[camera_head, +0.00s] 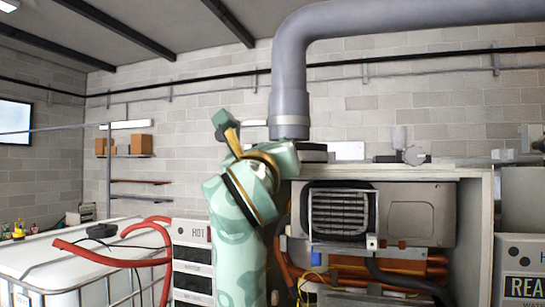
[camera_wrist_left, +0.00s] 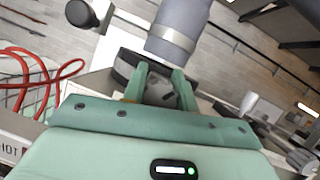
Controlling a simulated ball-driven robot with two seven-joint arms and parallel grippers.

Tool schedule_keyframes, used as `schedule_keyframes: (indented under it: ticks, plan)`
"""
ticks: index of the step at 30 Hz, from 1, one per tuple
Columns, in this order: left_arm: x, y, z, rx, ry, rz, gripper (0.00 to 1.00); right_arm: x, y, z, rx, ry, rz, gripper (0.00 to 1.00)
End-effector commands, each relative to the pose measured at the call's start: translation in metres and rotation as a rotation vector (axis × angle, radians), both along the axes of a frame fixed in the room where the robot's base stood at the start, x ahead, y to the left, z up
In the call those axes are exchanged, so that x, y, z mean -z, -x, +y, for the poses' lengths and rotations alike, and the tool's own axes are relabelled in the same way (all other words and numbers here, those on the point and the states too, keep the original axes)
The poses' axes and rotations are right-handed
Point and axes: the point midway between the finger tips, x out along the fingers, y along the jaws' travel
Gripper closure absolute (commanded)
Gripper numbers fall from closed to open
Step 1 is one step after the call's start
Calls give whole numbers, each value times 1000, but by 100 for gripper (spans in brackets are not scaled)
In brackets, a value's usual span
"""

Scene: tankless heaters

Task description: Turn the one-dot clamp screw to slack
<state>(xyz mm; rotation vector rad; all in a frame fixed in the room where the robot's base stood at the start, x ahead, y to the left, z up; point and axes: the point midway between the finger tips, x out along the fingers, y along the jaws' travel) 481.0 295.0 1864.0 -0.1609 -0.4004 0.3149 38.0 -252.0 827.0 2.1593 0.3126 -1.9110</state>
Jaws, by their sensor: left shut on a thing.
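A grey flue pipe (camera_head: 289,95) rises from the top of the heater cabinet, with a lighter band at its foot. It also shows in the left wrist view (camera_wrist_left: 180,28). My left gripper (camera_wrist_left: 161,78) has its two green fingers on either side of a dark grey screw head (camera_wrist_left: 160,93), just below the pipe's foot. It is shut on this head. The dot marks on the head cannot be read. In the head view my green patterned left arm hides the fingers and the screw. My right gripper is in no view.
A black round knob (camera_wrist_left: 84,13) stands left of the pipe in the left wrist view. The open heater cabinet (camera_head: 488,235) is right of my arm. Red hoses (camera_head: 120,262) and a white tank (camera_head: 30,255) are at the left. Black blocks (camera_head: 312,152) lie beside the pipe's foot.

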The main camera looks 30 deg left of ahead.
Motion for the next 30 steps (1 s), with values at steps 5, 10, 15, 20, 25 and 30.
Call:
schedule_keyframes:
  ticks: [5, 10, 15, 20, 25, 30]
  plan:
    - [1, 1, 1, 2, 142, -37, 95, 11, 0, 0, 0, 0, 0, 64]
    - [1, 1, 2, 0, 255, -64, 95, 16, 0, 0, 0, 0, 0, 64]
    - [1, 1, 3, -1, 335, -83, 95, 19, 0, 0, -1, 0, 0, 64]
    - [1, 2, 3, -2, 379, -94, 95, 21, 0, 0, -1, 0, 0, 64]
    - [1, 1, 4, -3, 398, -97, 95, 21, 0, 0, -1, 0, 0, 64]
    - [1, 1, 4, -3, 403, -98, 95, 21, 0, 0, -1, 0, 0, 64]
